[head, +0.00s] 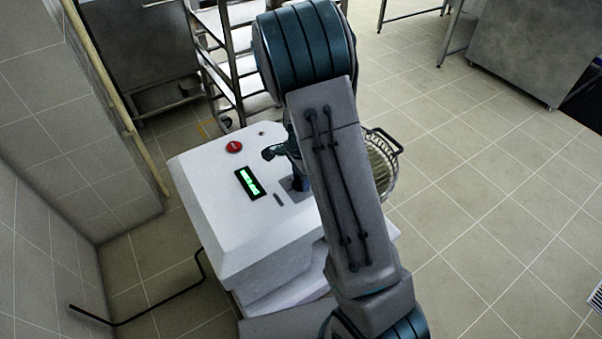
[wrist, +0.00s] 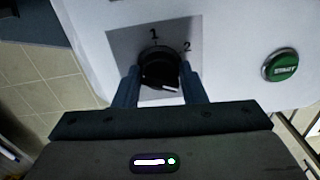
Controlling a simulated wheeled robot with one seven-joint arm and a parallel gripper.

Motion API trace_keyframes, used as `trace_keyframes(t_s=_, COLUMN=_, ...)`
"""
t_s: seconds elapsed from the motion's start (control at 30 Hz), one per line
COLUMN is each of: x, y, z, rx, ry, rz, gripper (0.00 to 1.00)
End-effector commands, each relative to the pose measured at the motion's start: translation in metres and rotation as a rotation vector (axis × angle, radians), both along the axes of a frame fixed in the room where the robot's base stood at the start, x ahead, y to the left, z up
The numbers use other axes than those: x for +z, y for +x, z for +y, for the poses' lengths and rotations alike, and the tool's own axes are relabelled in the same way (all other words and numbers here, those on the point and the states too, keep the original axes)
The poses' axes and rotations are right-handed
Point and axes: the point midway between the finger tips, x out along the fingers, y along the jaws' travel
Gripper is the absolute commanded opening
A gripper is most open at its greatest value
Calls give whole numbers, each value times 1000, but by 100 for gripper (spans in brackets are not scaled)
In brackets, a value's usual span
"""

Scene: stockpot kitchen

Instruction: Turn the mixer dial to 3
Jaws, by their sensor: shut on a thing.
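The mixer (head: 215,215) is a white machine at the centre left of the head view. Its dial (wrist: 158,66) is a black round knob on a grey plate (wrist: 122,42) in the wrist view. The numerals 1 and 2 show above and to the right of the dial; other marks are hidden. A white pointer line on the knob points to the lower right, past 2. My gripper (wrist: 159,82) is shut on the dial, one blue finger on each side. In the head view my arm covers most of the dial area.
A green START button (wrist: 281,65) sits right of the dial. On the mixer top are a red button (head: 234,147) and a green-lit display (head: 250,183). A wire basket (head: 384,170) stands behind my arm. Tiled floor (head: 490,220) is clear on the right.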

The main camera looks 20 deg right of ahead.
Motion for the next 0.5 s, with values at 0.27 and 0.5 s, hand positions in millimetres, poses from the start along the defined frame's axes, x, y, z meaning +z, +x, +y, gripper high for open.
trace_keyframes(t_s=0.27, x=1, y=1, z=0, rx=-68, ry=1, rz=-3, gripper=15)
trace_keyframes(t_s=0.5, x=1, y=1, z=0, rx=-77, ry=1, rz=-3, gripper=15)
